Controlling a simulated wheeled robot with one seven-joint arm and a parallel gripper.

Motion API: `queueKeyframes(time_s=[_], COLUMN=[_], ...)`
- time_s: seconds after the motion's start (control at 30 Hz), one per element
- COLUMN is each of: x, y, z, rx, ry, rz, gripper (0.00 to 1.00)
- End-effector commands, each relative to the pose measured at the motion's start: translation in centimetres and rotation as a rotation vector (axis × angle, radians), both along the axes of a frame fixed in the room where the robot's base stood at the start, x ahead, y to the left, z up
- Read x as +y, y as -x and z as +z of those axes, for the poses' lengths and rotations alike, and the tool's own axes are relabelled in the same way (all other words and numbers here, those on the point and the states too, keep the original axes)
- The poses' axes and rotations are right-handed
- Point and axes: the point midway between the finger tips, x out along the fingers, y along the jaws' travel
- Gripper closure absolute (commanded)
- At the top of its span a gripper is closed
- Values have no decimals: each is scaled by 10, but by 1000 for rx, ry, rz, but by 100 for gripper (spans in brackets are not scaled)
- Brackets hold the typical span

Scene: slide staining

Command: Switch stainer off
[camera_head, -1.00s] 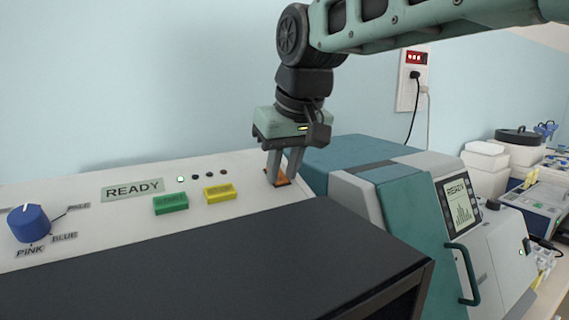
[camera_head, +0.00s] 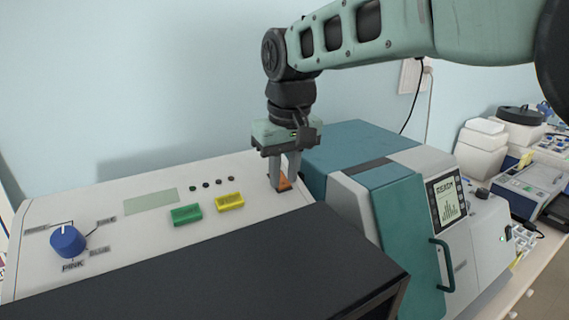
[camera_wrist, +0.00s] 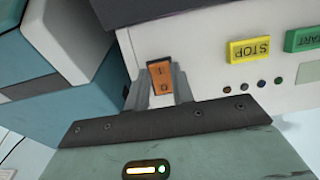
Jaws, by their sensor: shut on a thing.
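The stainer's orange rocker switch (camera_head: 285,184) is at the right end of its white top panel (camera_head: 120,235). My gripper (camera_head: 282,180) points down at the switch with its fingers on either side of it. In the wrist view the switch (camera_wrist: 160,76) lies between the two finger tips, with "I" and "O" marks on its face. My gripper is shut on it. The stainer's display (camera_head: 150,201) is blank, and none of the small indicators (camera_head: 206,185) beside it looks lit.
A green button (camera_head: 186,215), a yellow button (camera_head: 230,202) and a blue knob (camera_head: 67,241) are on the same panel. A teal and grey machine (camera_head: 385,190) with a screen stands close on the right. The stainer's black front cover (camera_head: 220,270) is in the foreground.

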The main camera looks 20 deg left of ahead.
Motion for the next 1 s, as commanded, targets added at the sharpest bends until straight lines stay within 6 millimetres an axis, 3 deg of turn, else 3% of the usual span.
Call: queueKeyframes(time_s=[0.17,0.2,0.27,0.67,0.77,1.0], x=[1,0,0,0,-1,-7], y=[-1,-1,-1,0,1,6], z=[2,2,2,8,21,76], rx=[-4,-4,-4,-4,-5,-6], ry=[-5,-5,-5,-5,-5,-7], rz=[-1,0,-1,0,0,1], gripper=[99,68,55,55,55,55])
